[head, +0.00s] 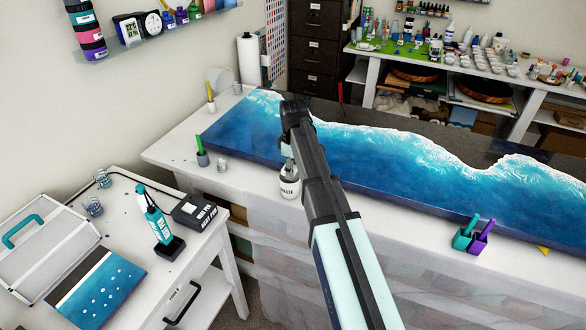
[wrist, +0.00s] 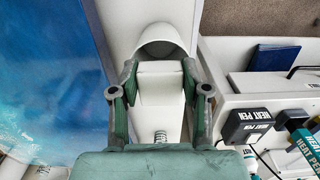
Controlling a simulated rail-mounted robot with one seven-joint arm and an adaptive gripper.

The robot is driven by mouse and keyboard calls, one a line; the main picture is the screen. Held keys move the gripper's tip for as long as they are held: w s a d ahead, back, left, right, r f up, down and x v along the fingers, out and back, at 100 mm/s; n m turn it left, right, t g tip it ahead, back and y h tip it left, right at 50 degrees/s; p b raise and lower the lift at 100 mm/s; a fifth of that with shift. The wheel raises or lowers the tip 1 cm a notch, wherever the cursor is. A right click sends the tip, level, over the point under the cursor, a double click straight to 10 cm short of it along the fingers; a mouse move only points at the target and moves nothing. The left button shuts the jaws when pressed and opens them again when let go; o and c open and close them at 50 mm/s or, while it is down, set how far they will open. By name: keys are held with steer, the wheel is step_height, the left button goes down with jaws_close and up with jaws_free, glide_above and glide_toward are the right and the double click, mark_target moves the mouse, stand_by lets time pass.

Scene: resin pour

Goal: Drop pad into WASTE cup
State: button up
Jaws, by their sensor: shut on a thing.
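The white WASTE cup (head: 289,188) stands upright near the front edge of the long white bench. In the wrist view its rounded rim and grey inside (wrist: 162,42) show just beyond my fingertips. My gripper (wrist: 160,82) is shut on a white pad (wrist: 160,78), which sits squarely between the two green-grey fingers. In the head view my gripper (head: 289,155) is directly above the cup, pointing down. My wrist hides the pad there. The pad overlaps the near side of the cup's mouth in the wrist view; how far above the rim it is, I cannot tell.
A blue-and-white resin panel (head: 400,165) fills the bench behind the cup. A green pen in a holder (head: 202,155) and a small clear jar (head: 222,165) stand to the left. A side table holds the heat pen (head: 157,220) and its box (head: 195,211).

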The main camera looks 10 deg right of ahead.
steer(key=o, duration=1.2)
steer(key=shift+r, duration=0.1)
step_height(320, 180, up, 12)
steer(key=shift+f, duration=0.1)
